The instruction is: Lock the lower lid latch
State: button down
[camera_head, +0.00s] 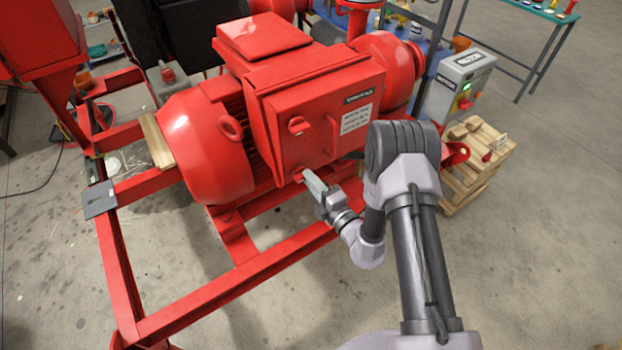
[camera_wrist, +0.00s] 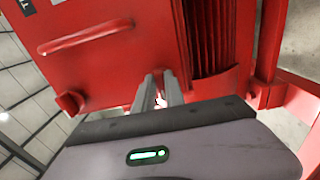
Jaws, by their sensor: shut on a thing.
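The red box lid (camera_head: 330,105) on the motor's side faces my arm. The lower lid latch (camera_head: 297,176) sits at the lid's lower left corner, and only a small red bit of it shows at my fingertips. My gripper (camera_head: 306,178) is shut on it, its grey fingers reaching in from the lower right. In the wrist view, the fingers (camera_wrist: 160,82) meet the red lid (camera_wrist: 110,65) with a narrow gap between them. They hide most of the latch there, so its turn angle cannot be told. The upper lid latch (camera_head: 298,125) is a red knob above, also in the wrist view (camera_wrist: 70,102).
A bar handle (camera_head: 331,133) stands out from the lid, close to the gripper's side. The red skid frame rail (camera_head: 245,275) runs below my gripper. A grey control box (camera_head: 465,80) stands at right by a wooden pallet stack (camera_head: 485,155). Open floor lies at lower right.

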dwell(0.4)
jog(key=c, duration=1.4)
grip_release()
jog(key=v, duration=1.7)
jog(key=shift+s+d+p, duration=0.2)
jog(key=shift+p, duration=0.1)
